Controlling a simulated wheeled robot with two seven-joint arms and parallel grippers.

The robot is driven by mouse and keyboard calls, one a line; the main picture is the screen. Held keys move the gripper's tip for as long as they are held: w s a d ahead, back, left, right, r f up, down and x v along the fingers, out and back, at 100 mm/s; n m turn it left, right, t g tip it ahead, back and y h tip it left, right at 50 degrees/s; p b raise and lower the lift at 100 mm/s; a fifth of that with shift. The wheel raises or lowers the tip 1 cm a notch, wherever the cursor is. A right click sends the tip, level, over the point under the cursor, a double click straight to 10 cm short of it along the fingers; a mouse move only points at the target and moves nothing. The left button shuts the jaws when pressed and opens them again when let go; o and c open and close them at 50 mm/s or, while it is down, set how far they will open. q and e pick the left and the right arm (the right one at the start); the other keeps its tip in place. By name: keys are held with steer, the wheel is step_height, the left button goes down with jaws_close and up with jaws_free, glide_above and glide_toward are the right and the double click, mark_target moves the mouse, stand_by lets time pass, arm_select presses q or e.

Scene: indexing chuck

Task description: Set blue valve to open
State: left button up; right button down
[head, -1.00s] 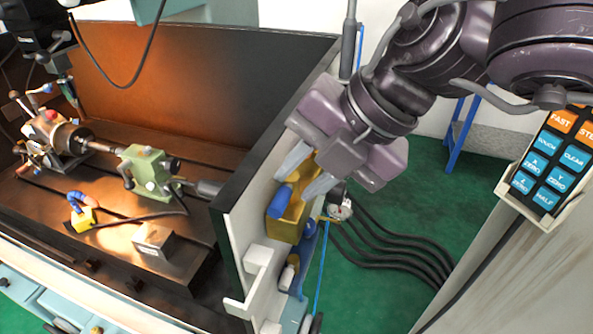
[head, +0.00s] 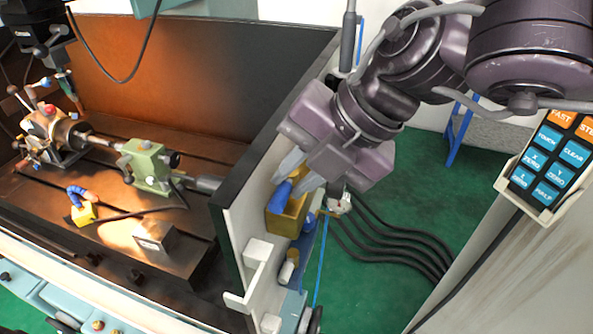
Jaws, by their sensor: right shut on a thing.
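A blue handle (head: 281,195), which looks like the blue valve's lever, slants down to the left across the front of a yellow box-shaped body (head: 287,219) on the outer side of the machine's enclosure wall. My right gripper (head: 292,178) comes from the upper right, its pale fingers closed around the upper part of the blue handle. The fingers hide that upper end and part of the yellow body. No open or shut marking can be read. My left gripper is out of view.
The dark enclosure wall (head: 285,105) stands left of the gripper. Inside are a green tailstock (head: 147,166) and a chuck unit (head: 47,135). A white bracket (head: 259,253) sits below the yellow body. Black hoses (head: 395,240) run over the green floor at right.

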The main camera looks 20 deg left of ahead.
steer(key=n, duration=0.1)
steer(key=n+g, duration=0.1)
steer(key=n+g+p, duration=0.1)
steer(key=shift+w+d+r, duration=0.1)
steer(key=shift+w+d, duration=0.15)
steer(key=shift+w, duration=0.05)
steer(key=n+p, duration=0.1)
steer(key=n+g+h+p, duration=0.1)
steer(key=n, duration=0.1)
steer(key=shift+w+d+r+g, duration=0.1)
steer(key=shift+w+d+g, duration=0.05)
steer(key=shift+w+g, duration=0.15)
steer(key=shift+w+n+g+h+p, duration=0.5)
steer(key=shift+n+h+p, duration=0.4)
steer(key=shift+n+p, duration=1)
steer(key=shift+w+n+g+h+p, duration=0.3)
steer(key=shift+n+g+h+p, duration=0.45)
steer(key=shift+n+p, duration=1.1)
steer(key=shift+w+n+g+h+p, duration=0.4)
steer(key=shift+n+h+p, duration=0.65)
steer(key=shift+n+p, duration=0.85)
steer(key=shift+n, duration=0.25)
steer(key=c, duration=1.6)
jaws_free()
steer(key=shift+f, duration=0.2)
